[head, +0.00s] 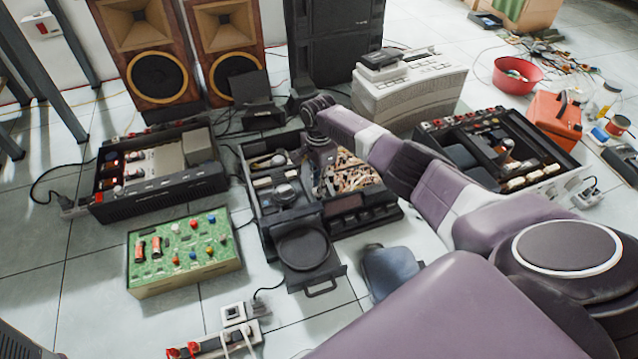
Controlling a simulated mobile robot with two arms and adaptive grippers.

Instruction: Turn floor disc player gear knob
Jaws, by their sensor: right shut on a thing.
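The disc player (255,222) stands open on the floor in the middle of the head view. Its disc tray (318,279) is out at the front, with a dark round plate on it. A round grey part (284,194) shows inside, left of my gripper. My right gripper (321,166) points down into the open player from above, shut on a small part there, which I take to be the gear knob. The fingers and wrist hide that part, so its angle cannot be seen. My left gripper is not in view.
An opened amplifier (155,205) and a green circuit board box (183,250) stand to the left. Speakers (150,60) and a beige machine (410,92) stand behind. Another opened device (495,150) is at right. A power strip (210,345) lies in front.

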